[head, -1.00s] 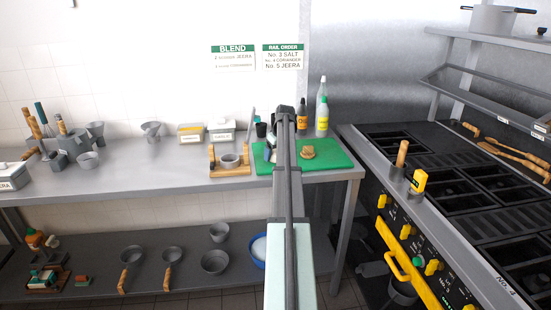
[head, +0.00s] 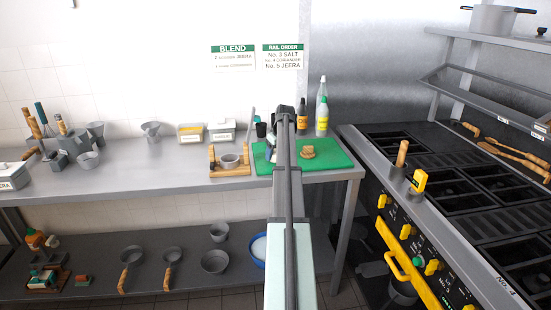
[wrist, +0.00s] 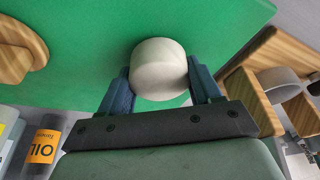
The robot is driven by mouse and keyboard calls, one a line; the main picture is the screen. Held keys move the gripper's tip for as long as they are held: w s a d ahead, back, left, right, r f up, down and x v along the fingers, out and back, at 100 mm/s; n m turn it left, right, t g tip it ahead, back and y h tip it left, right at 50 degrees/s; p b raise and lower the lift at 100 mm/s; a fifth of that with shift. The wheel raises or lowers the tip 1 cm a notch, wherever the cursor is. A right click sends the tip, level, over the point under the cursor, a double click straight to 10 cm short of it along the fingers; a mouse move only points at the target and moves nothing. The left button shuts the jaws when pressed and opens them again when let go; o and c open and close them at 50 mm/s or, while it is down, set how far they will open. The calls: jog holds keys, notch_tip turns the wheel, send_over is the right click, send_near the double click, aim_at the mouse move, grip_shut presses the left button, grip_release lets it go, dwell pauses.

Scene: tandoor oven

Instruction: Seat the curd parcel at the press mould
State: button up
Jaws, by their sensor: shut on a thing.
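The curd parcel, a short off-white cylinder (wrist: 159,69), is between the two blue fingers of my gripper (wrist: 160,82) in the wrist view. My gripper is shut on it, over the green board (wrist: 95,50). The press mould appears to be the grey cup (head: 229,160) in a wooden stand (head: 231,171), just left of the board in the head view. Part of the stand and cup also shows at the right of the wrist view (wrist: 282,80). In the head view my arm hides most of the gripper and parcel. I cannot tell whether the parcel touches the board.
A round wooden piece (head: 307,152) lies on the board right of my arm. An oil bottle (head: 302,119) and a pale bottle (head: 322,115) stand behind it. Lidded tubs (head: 191,132) stand behind the stand. The counter (head: 140,170) left of the stand is mostly clear.

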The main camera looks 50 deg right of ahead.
aim_at(275, 151)
jog(key=shift+r, duration=1.05)
jog(key=o, duration=0.6)
jog(key=c, duration=0.6)
jog(key=shift+r, duration=1.95)
